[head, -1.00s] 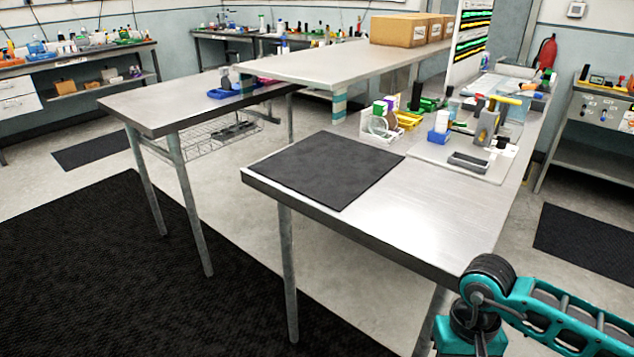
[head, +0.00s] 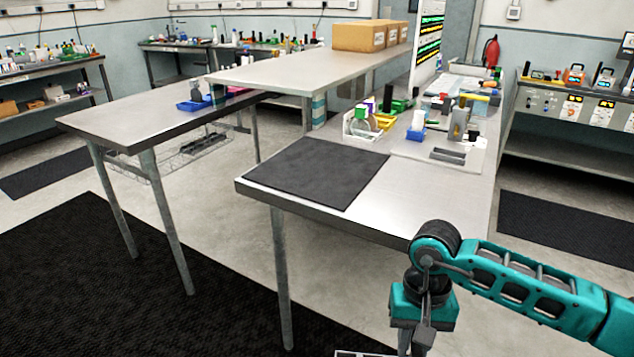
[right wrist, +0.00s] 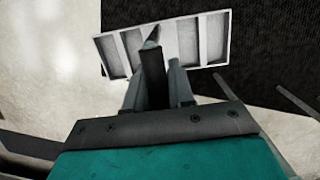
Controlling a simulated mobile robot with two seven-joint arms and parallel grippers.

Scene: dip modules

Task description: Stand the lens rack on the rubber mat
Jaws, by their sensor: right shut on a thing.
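The lens rack, a white frame with several slots, shows in the right wrist view (right wrist: 208,38), and its white edge shows at the bottom of the head view (head: 362,353). My right gripper (right wrist: 160,75) is shut on it and holds it in the air beside the table, over the floor. In the head view my right wrist hangs in front of the table's near right corner; the fingertips are cut off below. The black rubber mat (head: 315,172) lies flat and bare on the near left end of the metal table. My left gripper is not in view.
Bare metal tabletop (head: 405,200) lies right of the mat. A raised shelf (head: 290,70) spans the back. Dark mats cover parts of the floor.

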